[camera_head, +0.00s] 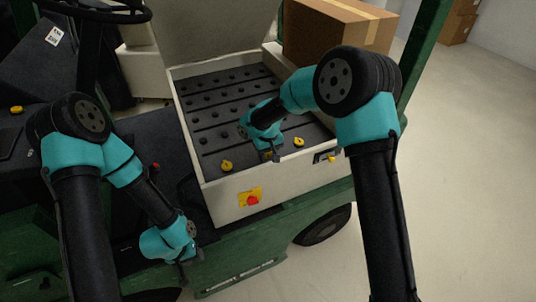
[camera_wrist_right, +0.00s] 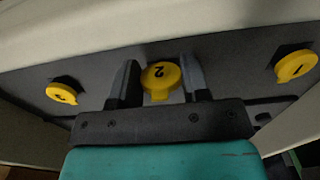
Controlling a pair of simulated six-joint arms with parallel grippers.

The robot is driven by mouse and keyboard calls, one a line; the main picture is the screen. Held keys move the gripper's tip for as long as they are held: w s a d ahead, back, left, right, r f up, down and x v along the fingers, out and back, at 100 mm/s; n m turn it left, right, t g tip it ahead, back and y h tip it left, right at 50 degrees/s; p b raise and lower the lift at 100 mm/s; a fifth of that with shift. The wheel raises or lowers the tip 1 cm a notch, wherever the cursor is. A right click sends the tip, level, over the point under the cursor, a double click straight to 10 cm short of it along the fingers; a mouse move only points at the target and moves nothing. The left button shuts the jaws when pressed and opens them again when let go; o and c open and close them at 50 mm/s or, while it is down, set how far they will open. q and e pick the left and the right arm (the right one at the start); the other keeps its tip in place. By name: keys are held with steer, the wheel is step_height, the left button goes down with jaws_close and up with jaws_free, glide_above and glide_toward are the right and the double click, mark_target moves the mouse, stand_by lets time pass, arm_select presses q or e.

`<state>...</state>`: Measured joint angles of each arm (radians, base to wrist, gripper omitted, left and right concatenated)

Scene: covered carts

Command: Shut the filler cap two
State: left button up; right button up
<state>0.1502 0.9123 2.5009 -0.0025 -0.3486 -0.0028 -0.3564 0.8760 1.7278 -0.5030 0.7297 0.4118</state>
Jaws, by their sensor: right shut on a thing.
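Filler cap two (camera_wrist_right: 160,77) is a round yellow cap marked 2, which reads upside down in the right wrist view. My right gripper (camera_wrist_right: 160,85) is shut on it, with one dark finger on each side. I cannot tell how far the cap is turned or seated. In the head view my right gripper (camera_head: 272,154) is at the front of the battery box, between two other yellow caps, and hides cap two. My left gripper (camera_head: 188,268) hangs low at the left, away from the caps; its jaw gap is unclear.
Cap one (camera_wrist_right: 296,66) and another yellow cap (camera_wrist_right: 62,93) flank cap two on the dark battery top. The white front wall (camera_head: 240,198) carries a red knob (camera_head: 252,200). A cardboard box (camera_head: 335,28) stands behind. The floor at right is clear.

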steer(key=shift+c, duration=0.7)
steer(key=shift+w+g, duration=0.15)
steer(key=shift+g, duration=0.15)
steer(key=shift+w+a+g+h, duration=0.1)
steer(key=shift+g+h, duration=0.2)
steer(key=shift+g, duration=0.2)
steer(key=shift+w+a+g+h, duration=0.1)
steer(key=shift+w+g+h, duration=0.15)
steer(key=shift+g, duration=0.6)
steer(key=shift+w+a+g+h, duration=0.1)
steer(key=shift+w+g+h, duration=0.2)
steer(key=shift+g, duration=0.5)
steer(key=shift+w+g+h, duration=0.1)
steer(key=shift+g+h, duration=0.25)
steer(key=shift+g, duration=0.5)
steer(key=o, duration=0.9)
